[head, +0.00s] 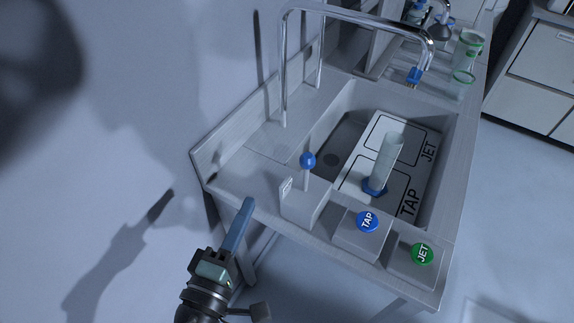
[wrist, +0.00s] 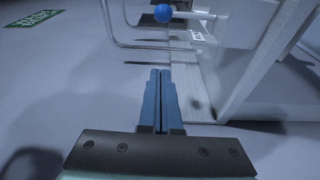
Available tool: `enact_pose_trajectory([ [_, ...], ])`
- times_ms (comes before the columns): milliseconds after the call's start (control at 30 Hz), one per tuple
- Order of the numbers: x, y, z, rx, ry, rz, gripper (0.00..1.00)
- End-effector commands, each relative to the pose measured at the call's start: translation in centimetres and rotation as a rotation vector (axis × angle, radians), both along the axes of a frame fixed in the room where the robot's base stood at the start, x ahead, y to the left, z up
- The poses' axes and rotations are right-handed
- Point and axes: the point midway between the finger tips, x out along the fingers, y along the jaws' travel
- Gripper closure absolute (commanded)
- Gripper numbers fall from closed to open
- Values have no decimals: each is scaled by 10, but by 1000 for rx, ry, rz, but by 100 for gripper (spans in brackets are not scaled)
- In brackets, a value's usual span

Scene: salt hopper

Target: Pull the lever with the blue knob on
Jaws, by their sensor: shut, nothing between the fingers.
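The lever with the blue knob (head: 307,160) stands near upright on a white block (head: 306,205) at the front left of the bench. The knob also shows at the top of the wrist view (wrist: 163,13), ahead of the fingertips and apart from them. My gripper (head: 249,203) is shut and empty, its blue fingers together, left of the lever block and in front of the bench's left corner. In the wrist view the closed fingers (wrist: 160,75) point toward the lever side, with clear space between them and the knob.
A blue TAP button (head: 367,221) and a green JET button (head: 422,254) sit right of the lever. Behind is a sink basin (head: 455,130) holding a clear cylinder (head: 387,160) on a blue base. A metal faucet (head: 360,22) arches over it. Floor left of the bench is free.

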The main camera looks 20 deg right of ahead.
Motion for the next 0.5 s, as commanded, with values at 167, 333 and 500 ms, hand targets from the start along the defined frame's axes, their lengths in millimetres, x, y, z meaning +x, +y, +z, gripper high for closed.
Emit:
enact_pose_trajectory([
  [167,0,0,0,2,-1,0,100],
  [333,4,-3,1,3,-3,-1,100],
  [500,22,-19,4,3,-3,-3,100],
])
